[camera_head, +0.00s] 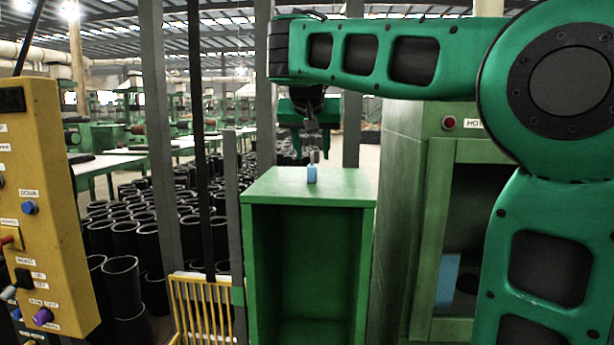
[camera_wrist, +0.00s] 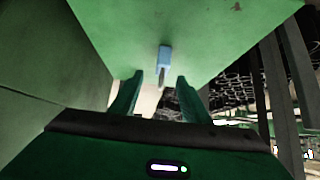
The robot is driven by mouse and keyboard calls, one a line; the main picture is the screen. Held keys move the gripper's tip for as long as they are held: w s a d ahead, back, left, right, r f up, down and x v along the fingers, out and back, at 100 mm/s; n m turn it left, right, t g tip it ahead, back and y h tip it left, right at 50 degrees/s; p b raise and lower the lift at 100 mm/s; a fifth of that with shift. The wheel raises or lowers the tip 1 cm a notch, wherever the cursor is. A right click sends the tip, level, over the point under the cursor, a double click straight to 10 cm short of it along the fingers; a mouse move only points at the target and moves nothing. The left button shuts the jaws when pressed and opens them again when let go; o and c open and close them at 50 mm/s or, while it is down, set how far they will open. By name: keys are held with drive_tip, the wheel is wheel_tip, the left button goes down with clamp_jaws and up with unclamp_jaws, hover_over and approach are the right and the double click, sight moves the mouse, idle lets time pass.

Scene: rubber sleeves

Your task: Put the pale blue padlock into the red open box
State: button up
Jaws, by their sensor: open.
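The pale blue padlock (camera_head: 312,174) stands on top of a green cabinet (camera_head: 345,190), near the middle, with its grey shackle pointing up. In the wrist view the padlock (camera_wrist: 164,55) is just beyond my fingertips, lined up with the gap, its shackle pointing toward the gripper. My gripper (camera_head: 311,152) is open and empty, pointing down above the padlock; both fingers also show in the wrist view (camera_wrist: 160,79). The fingers do not appear to touch it. I see no red open box in either view.
The cabinet's front is open and its inside looks empty. A larger green cabinet (camera_head: 403,180) stands close on the right. A yellow control panel (camera_head: 45,210) is at the left, a yellow rail (camera_head: 200,305) lower left. Many black rubber sleeves (camera_head: 125,240) stand behind.

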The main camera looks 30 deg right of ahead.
sight(312, 167)
drive_tip(key=shift+a+x, duration=0.15)
drive_tip(key=shift+x, duration=1.8)
drive_tip(key=shift+a+x, duration=0.15)
drive_tip(key=shift+x, duration=1.8)
drive_tip(key=shift+w+f, duration=0.1)
drive_tip(key=shift+c, duration=0.3)
clamp_jaws()
